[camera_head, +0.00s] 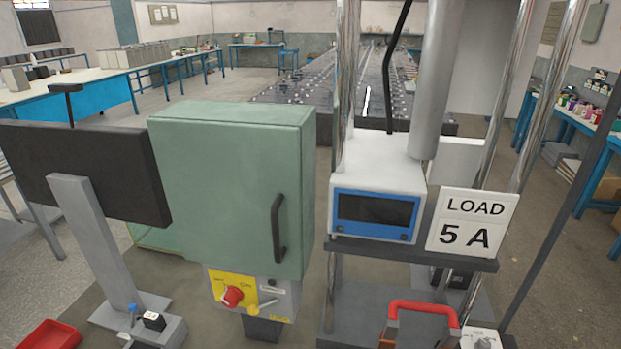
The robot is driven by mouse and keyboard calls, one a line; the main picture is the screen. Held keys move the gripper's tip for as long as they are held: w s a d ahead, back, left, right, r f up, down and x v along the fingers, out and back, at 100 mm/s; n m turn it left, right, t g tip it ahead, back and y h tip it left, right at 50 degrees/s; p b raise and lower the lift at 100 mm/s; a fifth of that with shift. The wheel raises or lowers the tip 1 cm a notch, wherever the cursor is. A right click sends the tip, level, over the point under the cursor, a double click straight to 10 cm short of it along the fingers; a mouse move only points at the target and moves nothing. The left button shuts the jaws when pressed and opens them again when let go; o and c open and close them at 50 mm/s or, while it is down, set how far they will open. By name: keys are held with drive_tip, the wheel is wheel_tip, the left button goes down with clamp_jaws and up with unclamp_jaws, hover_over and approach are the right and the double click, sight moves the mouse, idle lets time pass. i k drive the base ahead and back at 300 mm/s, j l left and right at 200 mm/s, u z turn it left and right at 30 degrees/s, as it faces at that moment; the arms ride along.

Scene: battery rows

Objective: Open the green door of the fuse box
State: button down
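The green fuse box stands left of centre. Its green door (225,180) faces me and looks shut, with no gap seen along its right edge. A dark upright bar handle (279,228) sits on the door near that edge. Below the door is a grey panel with a yellow plate, a red rotary knob (232,296) and a small yellow lever (264,306). The box's inside is hidden. My gripper is not in view.
A dark flat panel (85,165) on a grey stand (95,245) is close left of the box. A white-blue device (378,200) and a "LOAD 5 A" sign (472,222) stand on a shelf at right. A red handle (424,309) and red tray (50,335) are in front.

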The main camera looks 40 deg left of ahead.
sight(232, 191)
drive_tip(key=u, duration=2.15)
